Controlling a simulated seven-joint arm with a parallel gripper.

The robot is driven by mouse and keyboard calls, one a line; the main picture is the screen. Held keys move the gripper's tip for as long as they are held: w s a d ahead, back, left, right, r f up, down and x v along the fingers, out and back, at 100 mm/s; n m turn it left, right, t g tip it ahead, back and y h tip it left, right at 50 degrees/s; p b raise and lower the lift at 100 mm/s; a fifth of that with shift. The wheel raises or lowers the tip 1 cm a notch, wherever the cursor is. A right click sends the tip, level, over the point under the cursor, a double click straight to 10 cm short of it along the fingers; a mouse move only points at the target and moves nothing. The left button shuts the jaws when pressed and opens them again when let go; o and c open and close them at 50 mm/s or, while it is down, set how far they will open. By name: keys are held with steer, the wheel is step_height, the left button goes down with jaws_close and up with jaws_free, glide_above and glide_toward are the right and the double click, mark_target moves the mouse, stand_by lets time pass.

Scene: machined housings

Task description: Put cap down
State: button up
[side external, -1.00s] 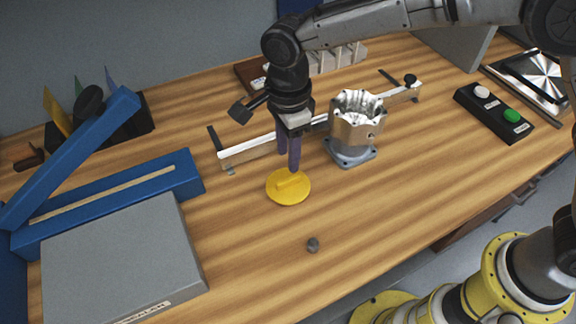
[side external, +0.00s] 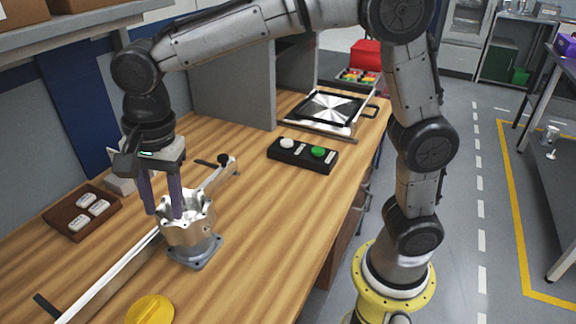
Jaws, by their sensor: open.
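The yellow round cap (side external: 150,311) lies flat on the wooden bench at the bottom of the view, partly cut off by the frame edge. My gripper (side external: 163,213) is open and empty, pointing down, well away from the cap. Its purple fingers are at the silvery machined housing (side external: 190,241). The right finger overlaps the housing's open top in the picture. The left finger shows beside the rim. I cannot tell whether either finger touches the housing. The housing stands upright on its square grey base.
A metal rail (side external: 120,272) runs beside the housing. A brown tray (side external: 76,228) with white blocks sits at the left. A black button box (side external: 303,155) with white and green buttons stands behind. The bench right of the housing is clear.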

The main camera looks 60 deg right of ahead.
steer(key=s+d+r+n+t, duration=0.35)
steer(key=s+d+n, duration=0.35)
steer(key=s+d, duration=0.5)
steer(key=s+d+f+n, duration=0.3)
steer(key=s+d+n, duration=0.3)
steer(key=s+d, duration=0.2)
steer(key=shift+s+f+n+t+h, duration=0.15)
steer(key=shift+s+n+t+h, duration=0.15)
steer(key=shift+n+t, duration=0.15)
